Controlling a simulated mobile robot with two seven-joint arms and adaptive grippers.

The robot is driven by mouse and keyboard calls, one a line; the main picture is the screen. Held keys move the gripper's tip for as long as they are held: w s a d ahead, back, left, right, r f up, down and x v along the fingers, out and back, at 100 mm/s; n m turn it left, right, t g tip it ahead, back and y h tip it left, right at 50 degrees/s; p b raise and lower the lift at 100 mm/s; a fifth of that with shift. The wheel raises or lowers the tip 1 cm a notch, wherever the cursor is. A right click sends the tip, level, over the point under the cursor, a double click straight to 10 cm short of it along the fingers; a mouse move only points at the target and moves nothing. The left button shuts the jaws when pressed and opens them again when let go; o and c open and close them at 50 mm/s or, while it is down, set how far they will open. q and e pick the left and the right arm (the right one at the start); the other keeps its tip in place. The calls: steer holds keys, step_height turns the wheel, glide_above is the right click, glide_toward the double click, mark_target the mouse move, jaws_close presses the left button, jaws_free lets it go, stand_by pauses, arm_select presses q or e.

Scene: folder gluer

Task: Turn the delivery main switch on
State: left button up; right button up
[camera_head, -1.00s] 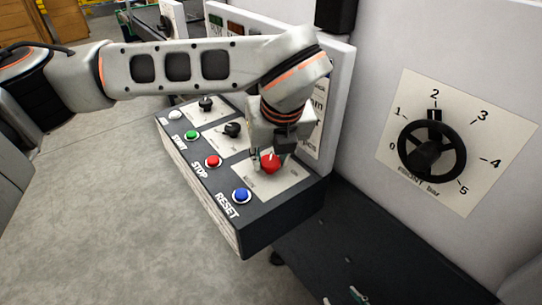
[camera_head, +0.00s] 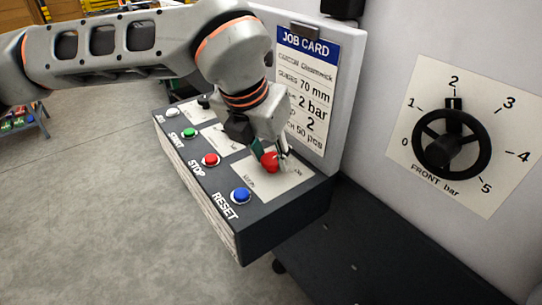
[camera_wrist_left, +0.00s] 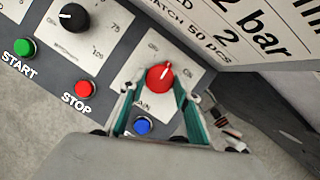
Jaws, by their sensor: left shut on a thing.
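The red main switch knob (camera_head: 270,161) sits on a white plate on the dark sloped control panel (camera_head: 285,215). My left gripper (camera_head: 270,158) is shut on it from above, with one finger on each side. In the left wrist view the red knob (camera_wrist_left: 159,77) lies between the green-edged fingers (camera_wrist_left: 158,98). Its white mark points up and a little right, towards the upper side of the plate. The lettering around the knob is partly hidden by the fingers and too small to read fully. My right gripper is not in view.
A blue RESET button (camera_head: 241,195), red STOP button (camera_head: 210,159) and green START button (camera_head: 189,132) line the panel's front edge. A job card (camera_head: 306,85) stands behind. A pressure handwheel (camera_head: 452,140) is on the wall at right.

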arm_select(q)
steer(key=m, duration=0.2)
steer(key=m+g+h, duration=0.1)
steer(key=m, duration=0.2)
steer(key=shift+w+a+r+m+h, duration=0.1)
steer(key=shift+w+a+m+h, duration=0.1)
steer(key=shift+m+h, duration=0.1)
steer(key=shift+m+g+p, duration=0.35)
steer(key=shift+m+g, duration=0.25)
steer(key=shift+m, duration=0.5)
steer(key=shift+w+m+g+h, duration=0.1)
steer(key=shift+m+g+h, duration=0.2)
steer(key=shift+m, duration=0.5)
steer(key=o, duration=1.1)
steer(key=v, duration=1.2)
steer(key=shift+w, duration=0.1)
